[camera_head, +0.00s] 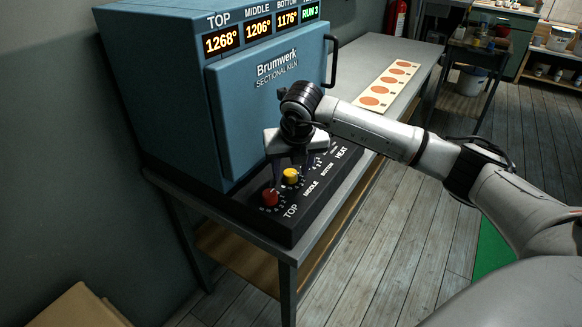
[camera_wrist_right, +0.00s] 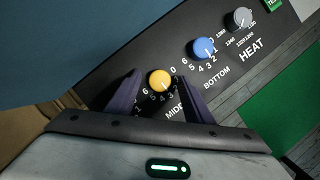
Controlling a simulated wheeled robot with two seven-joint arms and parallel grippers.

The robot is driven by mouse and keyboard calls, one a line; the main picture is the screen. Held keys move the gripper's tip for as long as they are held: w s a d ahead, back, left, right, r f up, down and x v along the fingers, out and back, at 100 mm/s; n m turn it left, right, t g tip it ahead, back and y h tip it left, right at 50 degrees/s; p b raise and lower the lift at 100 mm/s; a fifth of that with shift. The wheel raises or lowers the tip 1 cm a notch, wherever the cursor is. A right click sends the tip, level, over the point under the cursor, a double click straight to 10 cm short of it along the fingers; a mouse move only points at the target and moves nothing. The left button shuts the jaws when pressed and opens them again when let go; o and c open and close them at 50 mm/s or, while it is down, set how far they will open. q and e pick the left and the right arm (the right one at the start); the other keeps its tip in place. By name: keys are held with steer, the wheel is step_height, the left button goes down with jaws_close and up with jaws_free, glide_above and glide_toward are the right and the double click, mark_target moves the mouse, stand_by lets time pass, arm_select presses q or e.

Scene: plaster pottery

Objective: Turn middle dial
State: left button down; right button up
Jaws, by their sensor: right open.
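The middle dial is the yellow knob (camera_head: 290,175) on the kiln's black control panel (camera_head: 246,208); it also shows in the right wrist view (camera_wrist_right: 160,80) with its number ring. My right gripper (camera_wrist_right: 158,94) is open, with one dark finger on each side of the yellow dial in the wrist view. In the head view the right gripper (camera_head: 286,172) reaches down over the panel. Whether the fingers touch the dial I cannot tell. The red top dial (camera_head: 270,197) is to its left. The blue bottom dial (camera_wrist_right: 204,48) is to its right in the wrist view. My left gripper is not in view.
The blue kiln (camera_head: 262,95) rises behind the panel, with displays reading 1268°, 1206° and 1176°. A grey heat knob (camera_wrist_right: 239,18) is at the panel's far end. A card with orange discs (camera_head: 387,88) lies on the bench beyond. Open wooden floor is at right.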

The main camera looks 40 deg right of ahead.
steer(key=shift+f, duration=0.15)
steer(key=c, duration=1)
steer(key=shift+c, duration=0.2)
steer(key=n+b, duration=0.1)
steer(key=n+y+b, duration=0.1)
steer(key=shift+d+f+n, duration=0.15)
steer(key=shift+n, duration=0.15)
steer(key=n+y+b, duration=0.1)
steer(key=n, duration=0.1)
steer(key=shift+d+n+b, duration=0.1)
steer(key=shift+n+b, duration=0.25)
steer(key=shift+n, duration=0.05)
steer(key=n+y, duration=0.1)
steer(key=n, duration=0.1)
steer(key=shift+n+b, duration=0.3)
steer(key=shift+w+d+r+n+y, duration=0.1)
steer(key=shift+n+y, duration=0.25)
steer(key=shift+n, duration=0.5)
steer(key=shift+d+r+n+y, duration=0.1)
steer(key=shift+n+y, duration=0.25)
steer(key=shift+n, duration=0.5)
